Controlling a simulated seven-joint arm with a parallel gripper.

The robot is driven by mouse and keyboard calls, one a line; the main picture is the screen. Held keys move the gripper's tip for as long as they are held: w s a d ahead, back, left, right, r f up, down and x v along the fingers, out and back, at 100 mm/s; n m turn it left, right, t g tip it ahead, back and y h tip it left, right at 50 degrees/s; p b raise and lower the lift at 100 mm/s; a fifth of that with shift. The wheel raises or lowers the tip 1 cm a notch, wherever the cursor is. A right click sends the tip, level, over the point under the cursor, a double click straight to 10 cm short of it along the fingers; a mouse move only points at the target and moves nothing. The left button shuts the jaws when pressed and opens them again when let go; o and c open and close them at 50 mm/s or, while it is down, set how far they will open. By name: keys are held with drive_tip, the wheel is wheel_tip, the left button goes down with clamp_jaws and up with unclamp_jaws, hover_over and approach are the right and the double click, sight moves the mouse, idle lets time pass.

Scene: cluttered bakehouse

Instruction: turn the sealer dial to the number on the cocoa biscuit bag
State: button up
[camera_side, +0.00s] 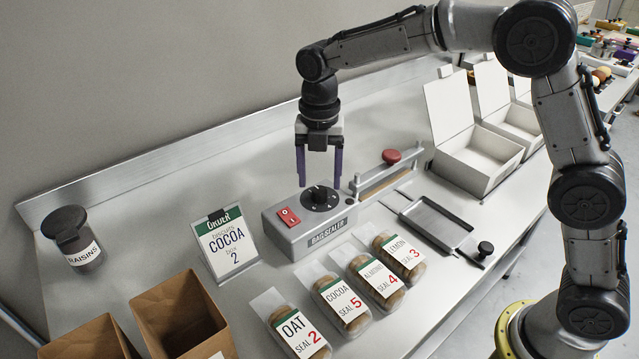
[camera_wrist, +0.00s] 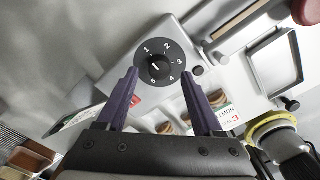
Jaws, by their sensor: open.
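The bag sealer (camera_side: 312,222) is a grey box with a black dial (camera_side: 320,198) on top. In the wrist view the dial (camera_wrist: 160,64) shows white numbers including 1, 2, 3 and 4; its pointer setting is too small to tell. The cocoa biscuit bag (camera_side: 342,303) lies in front of the sealer, its label reading "COCOA SEAL 5". My gripper (camera_side: 319,181) points down above the dial with its purple fingers open, one on each side of the knob, apparently not touching it. In the wrist view the fingertips (camera_wrist: 159,72) flank the dial.
Oat (camera_side: 297,335), almond (camera_side: 378,280) and lemon (camera_side: 402,255) bags lie beside the cocoa bag. An order card (camera_side: 226,242) reads "COCOA 2". A red switch (camera_side: 288,217) is left of the dial; the red-knobbed sealing bar (camera_side: 390,172) is right. A tray (camera_side: 436,222) lies further right.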

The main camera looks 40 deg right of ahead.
sight(320, 194)
drive_tip(key=shift+f, duration=1.15)
clamp_jaws()
